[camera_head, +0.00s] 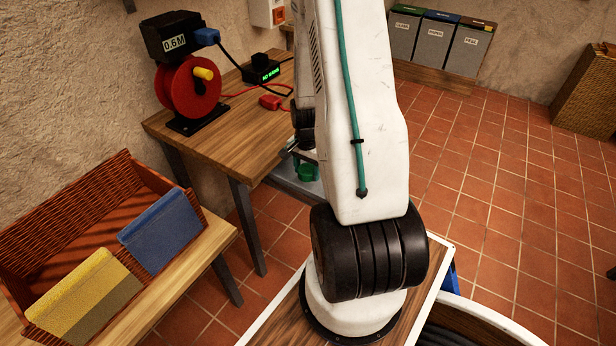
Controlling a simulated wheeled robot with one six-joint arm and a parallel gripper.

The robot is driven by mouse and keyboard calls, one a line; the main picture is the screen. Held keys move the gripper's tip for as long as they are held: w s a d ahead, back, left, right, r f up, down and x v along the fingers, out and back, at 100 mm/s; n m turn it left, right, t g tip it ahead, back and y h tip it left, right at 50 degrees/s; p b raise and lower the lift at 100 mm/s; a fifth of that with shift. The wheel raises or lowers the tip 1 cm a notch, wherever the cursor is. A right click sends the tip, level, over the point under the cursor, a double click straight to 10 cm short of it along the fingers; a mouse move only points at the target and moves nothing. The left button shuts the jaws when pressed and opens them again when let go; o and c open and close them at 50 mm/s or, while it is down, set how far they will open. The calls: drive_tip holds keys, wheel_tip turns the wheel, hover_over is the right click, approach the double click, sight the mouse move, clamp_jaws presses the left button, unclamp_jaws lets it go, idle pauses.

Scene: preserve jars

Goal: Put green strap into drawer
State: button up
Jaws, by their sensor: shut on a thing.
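The green strap (307,172) is a small green roll seen just left of my white arm. My gripper (303,157) is shut on it and is partly hidden behind my arm, so the fingertips hardly show. The strap is held beside the right end of the wooden table, over a pale grey open drawer (287,180). Only part of the drawer shows; the rest is behind my arm. I cannot tell how high the strap is above the drawer.
A wicker basket (75,205) with blue and yellow sponges stands front left.

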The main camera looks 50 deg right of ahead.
sight(308, 178)
drive_tip(key=shift+s+f, duration=0.1)
drive_tip(key=shift+f, duration=1.75)
drive_tip(key=o, duration=1)
drive_tip(key=shift+f, duration=0.1)
